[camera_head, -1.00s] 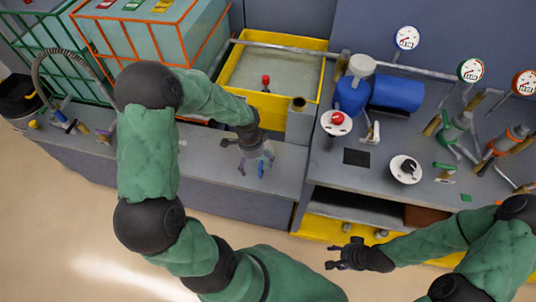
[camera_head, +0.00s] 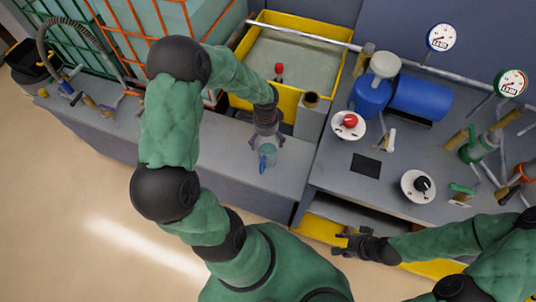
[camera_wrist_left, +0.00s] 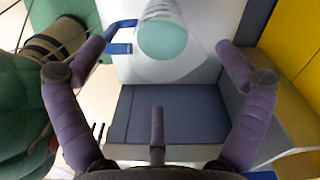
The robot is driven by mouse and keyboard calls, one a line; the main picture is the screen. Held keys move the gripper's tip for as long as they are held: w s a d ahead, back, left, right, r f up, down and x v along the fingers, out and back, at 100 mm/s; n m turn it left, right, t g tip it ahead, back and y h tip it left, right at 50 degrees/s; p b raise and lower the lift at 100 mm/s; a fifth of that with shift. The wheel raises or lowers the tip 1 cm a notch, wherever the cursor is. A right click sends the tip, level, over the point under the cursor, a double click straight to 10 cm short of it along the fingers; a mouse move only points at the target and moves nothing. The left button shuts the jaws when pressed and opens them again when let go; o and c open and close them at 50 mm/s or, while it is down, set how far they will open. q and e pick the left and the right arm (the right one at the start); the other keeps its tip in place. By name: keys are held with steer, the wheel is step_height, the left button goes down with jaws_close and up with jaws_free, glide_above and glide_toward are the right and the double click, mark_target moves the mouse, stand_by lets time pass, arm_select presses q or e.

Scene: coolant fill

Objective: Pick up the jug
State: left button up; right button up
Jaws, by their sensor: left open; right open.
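The jug (camera_head: 267,157) is a small clear vessel with teal content and a blue handle. It stands on the grey bench top, left of the dial panel. My left gripper (camera_head: 266,138) is open just beyond the jug in the head view. In the left wrist view the jug (camera_wrist_left: 165,42) is between the spread purple fingers of my left gripper (camera_wrist_left: 163,48), with clear gaps on both sides. Its blue handle (camera_wrist_left: 119,37) is on the left, near one finger. My right gripper (camera_head: 345,243) is open and empty, low beside the bench front.
A yellow basin (camera_head: 316,30) with a red-capped item (camera_head: 279,72) is behind the jug. A blue tank (camera_head: 371,97), a red knob (camera_head: 350,121) and a black knob (camera_head: 422,184) are on the right bench. Bare bench top (camera_head: 220,140) lies left of the jug.

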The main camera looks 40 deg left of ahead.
mark_target(267, 145)
arm_select(q)
step_height(267, 145, down, 5)
steer(key=shift+w+d+f+b, duration=0.1)
steer(key=shift+d+b, duration=0.05)
steer(key=shift+b, duration=1.05)
steer(key=c, duration=1.7)
steer(key=shift+r, duration=0.25)
